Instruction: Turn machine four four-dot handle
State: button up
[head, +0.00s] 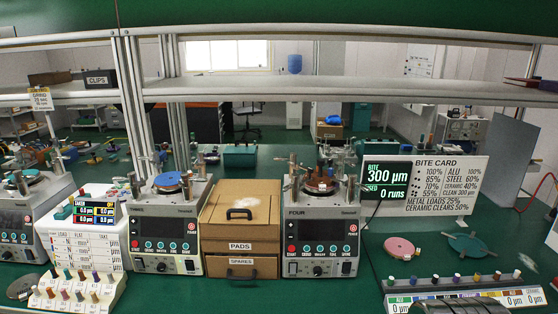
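Machine four (320,225) stands right of centre on the green bench, a grey unit with "FOUR" on its front, a dark screen, a red power button and a row of small buttons. A dark round knob (318,270) sits low on its front. On its top are a brown-red disc (320,186) and several upright metal posts. Dots on any handle are too small to tell, so I cannot say which is the four-dot one. My gripper is not in view; a dark grey rounded shape at the bottom right edge cannot be made out.
A cardboard drawer box (240,222) marked PADS and SPARES stands just left of machine four. Another similar machine (166,225) is beyond it. At right are a display (388,184), a pink disc (402,248), a teal disc (470,246) and a peg rack (460,287).

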aim_at(293, 158)
jog(key=k, duration=0.65)
jog(key=u, duration=0.45)
jog(key=i, duration=0.5)
jog(key=u, duration=0.65)
jog(key=i, duration=1.7)
jog(key=z, duration=0.6)
